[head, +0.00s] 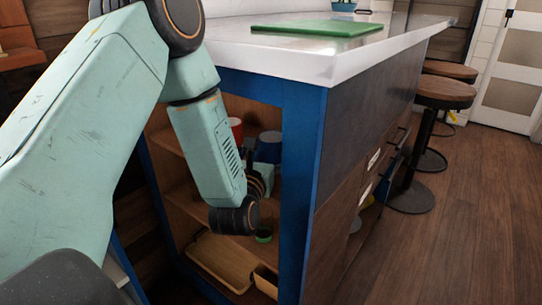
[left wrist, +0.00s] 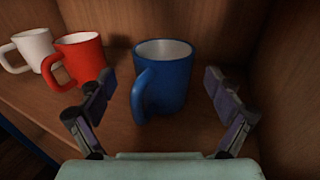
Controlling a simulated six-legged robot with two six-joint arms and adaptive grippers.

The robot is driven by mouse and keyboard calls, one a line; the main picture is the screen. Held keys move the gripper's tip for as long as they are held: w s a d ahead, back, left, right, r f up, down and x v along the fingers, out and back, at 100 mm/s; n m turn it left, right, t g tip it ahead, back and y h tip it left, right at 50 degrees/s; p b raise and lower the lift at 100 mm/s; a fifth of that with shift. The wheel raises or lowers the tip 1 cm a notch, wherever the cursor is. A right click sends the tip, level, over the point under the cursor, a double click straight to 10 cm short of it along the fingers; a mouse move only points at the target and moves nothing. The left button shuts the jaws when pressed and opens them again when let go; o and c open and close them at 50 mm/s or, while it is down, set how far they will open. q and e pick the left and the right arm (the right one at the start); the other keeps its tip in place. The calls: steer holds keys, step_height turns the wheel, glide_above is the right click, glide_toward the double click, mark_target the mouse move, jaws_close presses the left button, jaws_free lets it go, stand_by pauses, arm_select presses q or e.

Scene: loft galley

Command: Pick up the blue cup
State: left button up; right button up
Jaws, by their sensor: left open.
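The blue cup (left wrist: 165,78) stands upright on a wooden shelf inside the island cabinet, with its handle toward the camera and slightly left. In the head view part of the blue cup (head: 269,147) shows behind my left arm. My left gripper (left wrist: 165,92) is open, with one finger on each side of the cup in the left wrist view. I cannot tell whether either finger touches it. In the head view the left gripper (head: 262,165) reaches into the cabinet, mostly hidden by my arm. My right gripper is not in view.
A red cup (left wrist: 80,58) and a white cup (left wrist: 36,50) stand left of the blue cup. The cabinet's blue frame (head: 303,150) borders the opening on the right. A wooden tray (head: 220,262) lies on a lower shelf. The countertop (head: 310,58) overhangs above, with a green board (head: 320,28).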

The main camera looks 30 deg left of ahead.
mark_target(268, 149)
arm_select(q)
steer(key=shift+d+b+x, duration=0.2)
steer(key=shift+b+x, duration=0.1)
steer(key=shift+x, duration=0.95)
steer(key=shift+w+a+r, duration=0.1)
steer(key=shift+w+a, duration=0.1)
steer(key=shift+w, duration=0.25)
steer(key=c, duration=1.3)
steer(key=shift+c, duration=0.5)
steer(key=shift+r, duration=0.15)
